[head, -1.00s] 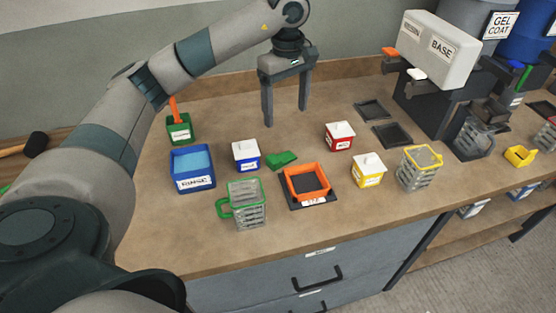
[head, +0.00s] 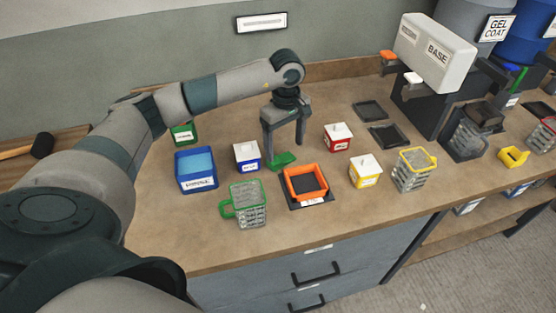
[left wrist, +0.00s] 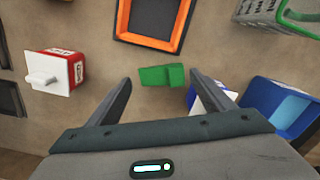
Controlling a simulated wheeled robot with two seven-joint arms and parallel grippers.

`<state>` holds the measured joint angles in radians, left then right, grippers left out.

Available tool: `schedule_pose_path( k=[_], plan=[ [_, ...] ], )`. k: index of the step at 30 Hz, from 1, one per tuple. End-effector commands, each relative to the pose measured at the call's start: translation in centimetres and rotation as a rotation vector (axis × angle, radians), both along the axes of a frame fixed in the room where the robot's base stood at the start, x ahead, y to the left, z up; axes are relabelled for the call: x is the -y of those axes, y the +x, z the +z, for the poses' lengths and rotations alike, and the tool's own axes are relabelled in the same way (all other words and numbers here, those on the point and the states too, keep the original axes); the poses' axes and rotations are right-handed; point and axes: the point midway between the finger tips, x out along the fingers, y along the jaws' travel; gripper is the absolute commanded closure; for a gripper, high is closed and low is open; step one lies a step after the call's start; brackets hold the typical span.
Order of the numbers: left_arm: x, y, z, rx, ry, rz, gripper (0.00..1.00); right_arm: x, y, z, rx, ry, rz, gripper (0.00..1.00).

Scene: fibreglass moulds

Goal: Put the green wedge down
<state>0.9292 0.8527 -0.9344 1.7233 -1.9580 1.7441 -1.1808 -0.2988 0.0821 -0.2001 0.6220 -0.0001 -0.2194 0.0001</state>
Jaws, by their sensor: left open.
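The green wedge (head: 285,160) lies on the bench between the white-lidded blue tub and the orange-rimmed tray. My left gripper (head: 284,152) is open, pointing down at the wedge. In the left wrist view the wedge (left wrist: 162,76) shows between and slightly beyond the spread fingertips (left wrist: 160,82), with a gap on each side. Neither finger appears to touch it. The left finger partly covers the wedge's surroundings in the head view. My right gripper does not show.
The blue tub (head: 246,163) stands close left of the wedge, the orange-rimmed tray (head: 290,189) close in front, and the red tub (head: 337,144) to the right. A green-handled basket (head: 234,206) and a blue bin (head: 181,179) stand further left. Bare bench lies behind.

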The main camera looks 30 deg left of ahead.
Motion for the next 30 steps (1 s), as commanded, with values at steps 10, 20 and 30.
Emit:
schedule_pose_path(
  k=[10, 20, 30],
  plan=[
    [-0.2, 0.0, -0.7, -0.002, 0.0, 0.001, 0.25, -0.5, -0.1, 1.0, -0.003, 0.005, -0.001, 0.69],
    [-0.7, 0.2, -4.3, -0.002, -0.002, 0.001, 0.25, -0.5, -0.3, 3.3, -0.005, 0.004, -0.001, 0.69],
    [-0.8, 0.2, -5.2, 0.0, 0.0, 0.0, 0.25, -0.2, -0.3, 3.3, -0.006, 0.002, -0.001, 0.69]
  ],
)
